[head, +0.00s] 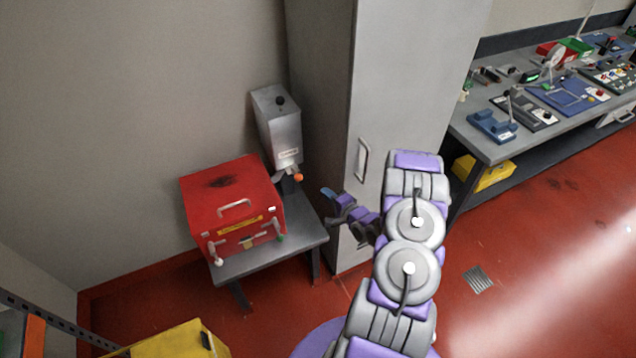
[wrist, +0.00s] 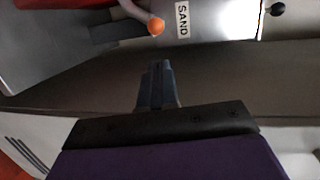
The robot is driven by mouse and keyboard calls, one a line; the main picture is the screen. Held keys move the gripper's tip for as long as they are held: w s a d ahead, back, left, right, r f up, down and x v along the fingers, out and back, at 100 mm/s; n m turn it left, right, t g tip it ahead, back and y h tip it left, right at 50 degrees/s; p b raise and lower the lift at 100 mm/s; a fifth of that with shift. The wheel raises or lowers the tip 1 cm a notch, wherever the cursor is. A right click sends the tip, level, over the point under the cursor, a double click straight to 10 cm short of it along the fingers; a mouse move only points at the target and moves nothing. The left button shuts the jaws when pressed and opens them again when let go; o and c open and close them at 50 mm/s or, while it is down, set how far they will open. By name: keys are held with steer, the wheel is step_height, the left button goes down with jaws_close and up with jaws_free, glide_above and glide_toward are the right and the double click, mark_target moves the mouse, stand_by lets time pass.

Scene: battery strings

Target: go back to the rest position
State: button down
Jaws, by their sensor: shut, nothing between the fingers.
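My gripper (head: 328,192) is at the end of my purple and grey arm, in the middle of the head view. It points left toward the grey sand dispenser (head: 280,130) and stays apart from it. In the wrist view my gripper's fingers (wrist: 157,72) are together with nothing between them. The dispenser also shows at the top of the wrist view (wrist: 215,18), turned on its side, with a "SAND" label and an orange knob (wrist: 156,26).
A red box (head: 232,205) and the dispenser stand on a small grey table (head: 262,262). A tall grey cabinet (head: 405,90) stands behind my arm. A workbench (head: 495,150) with tools is at the right. A yellow case (head: 190,342) is at the lower left.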

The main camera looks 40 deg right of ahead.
step_height(320, 180, up, 7)
steer(key=w+n+g+h, duration=0.1)
steer(key=w+n+g, duration=0.2)
steer(key=n+g, duration=0.25)
steer(key=s+a+r+n+g+h, duration=0.2)
steer(key=s+a+r+n+g, duration=0.4)
steer(key=a+r, duration=0.55)
steer(key=s+a+r+n+g+y, duration=0.1)
steer(key=s+a+r, duration=0.3)
steer(key=s+a, duration=0.4)
steer(key=s+a+r+n+g+y, duration=0.1)
steer(key=s+a+r+n+g, duration=0.2)
steer(key=s+a+r, duration=0.2)
steer(key=s+a+r+n+g+y, duration=0.1)
steer(key=s+a+r+n+g, duration=0.1)
steer(key=s+a, duration=0.8)
steer(key=s+r+n, duration=0.1)
steer(key=s+r, duration=0.1)
steer(key=s, duration=0.6)
steer(key=shift+a+r+y, duration=0.2)
steer(key=shift+a+y, duration=0.1)
steer(key=shift+a, duration=0.1)
